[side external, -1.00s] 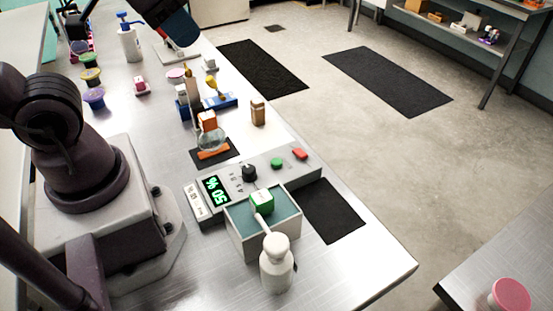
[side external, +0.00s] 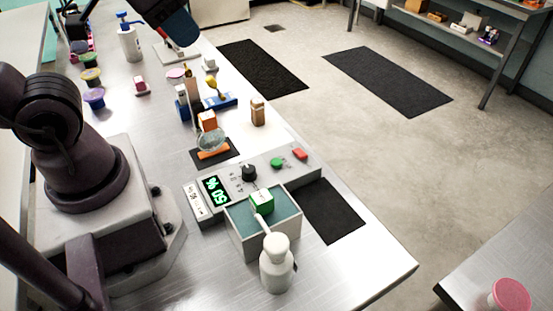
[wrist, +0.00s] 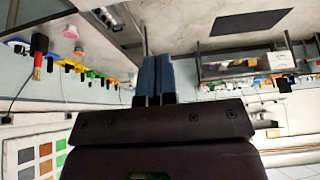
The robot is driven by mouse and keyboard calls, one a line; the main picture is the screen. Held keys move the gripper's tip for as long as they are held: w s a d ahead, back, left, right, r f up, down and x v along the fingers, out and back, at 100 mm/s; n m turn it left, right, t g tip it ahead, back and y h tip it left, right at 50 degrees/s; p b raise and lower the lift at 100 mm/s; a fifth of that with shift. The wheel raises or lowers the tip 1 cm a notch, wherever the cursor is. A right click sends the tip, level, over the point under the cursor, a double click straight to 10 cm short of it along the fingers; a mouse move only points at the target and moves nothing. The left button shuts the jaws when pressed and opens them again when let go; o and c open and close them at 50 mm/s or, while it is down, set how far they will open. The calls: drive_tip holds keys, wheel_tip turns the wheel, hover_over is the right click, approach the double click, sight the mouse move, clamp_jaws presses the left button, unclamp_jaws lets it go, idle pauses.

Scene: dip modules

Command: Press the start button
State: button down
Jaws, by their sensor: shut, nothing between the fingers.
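A grey control box (side external: 235,182) with a lit green display (side external: 216,190) sits on the metal bench. It carries a black knob (side external: 249,172), a green button (side external: 277,162) and a red button (side external: 299,154). The labels are too small to tell which button is start. My gripper is at the top of the side view, far behind the box and above the bench, partly cut off by the frame. In the wrist view my gripper (wrist: 154,76) has its blue fingers together with nothing between them. The buttons do not show clearly in the wrist view.
A teal-topped box (side external: 243,228) with a green block (side external: 262,201) stands in front of the control box, with a white bottle (side external: 276,264) beside it. A glass flask (side external: 211,139) and a brown bottle (side external: 258,112) stand behind. A black mat (side external: 333,212) lies at right.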

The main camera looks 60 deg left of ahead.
drive_tip(key=n+h, duration=0.7)
drive_tip(key=n, duration=2.8)
hover_over(276, 160)
wheel_tip(276, 160, down, 20)
drive_tip(key=shift+w+a+r+t, duration=0.1)
drive_tip(key=shift+r+t, duration=0.1)
drive_tip(key=shift+t, duration=0.1)
drive_tip(key=shift+f, duration=4.4)
